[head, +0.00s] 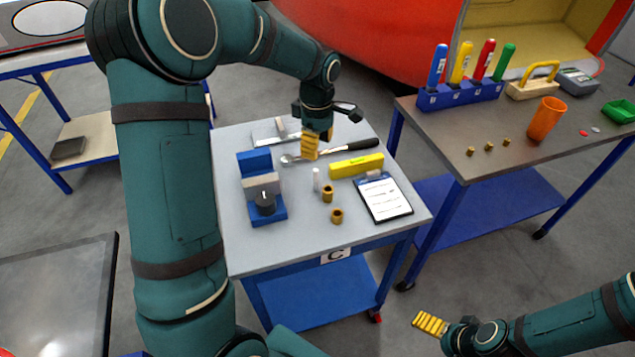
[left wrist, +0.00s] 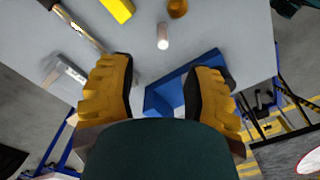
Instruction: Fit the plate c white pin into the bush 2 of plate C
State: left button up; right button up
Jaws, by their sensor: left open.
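The white pin (head: 316,179) stands upright on the grey top of the table (head: 290,240) labelled C; it also shows in the left wrist view (left wrist: 163,37). Two brass bushes are close to it: one (head: 327,193) just right of the pin, one (head: 337,216) nearer the front edge. I cannot tell which is bush 2. One bush shows in the left wrist view (left wrist: 177,8). My left gripper (head: 311,150) is open and empty above the table's back part, behind the pin. My right gripper (head: 430,323) is low at right, away from the table; its opening is unclear.
A blue fixture (head: 281,212) with a black knob stands left of the pin. A yellow box (head: 357,166), a clipboard (head: 384,197) and a black-handled tool (head: 348,145) lie right and behind. Another table (head: 470,160) at right holds screwdrivers and an orange cup (head: 546,119).

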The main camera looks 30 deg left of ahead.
aim_at(316, 170)
pick_arm(q)
notch_tip(316, 170, down, 6)
jog(key=shift+f+b, duration=0.1)
jog(key=shift+b, duration=0.25)
jog(key=f, duration=0.3)
jog(key=f+b, duration=0.1)
jog(key=shift+s+a+f, duration=0.1)
jog(key=shift+s+f, duration=0.05)
jog(key=shift+s, duration=0.15)
jog(key=shift+f, duration=0.45)
grip_shut()
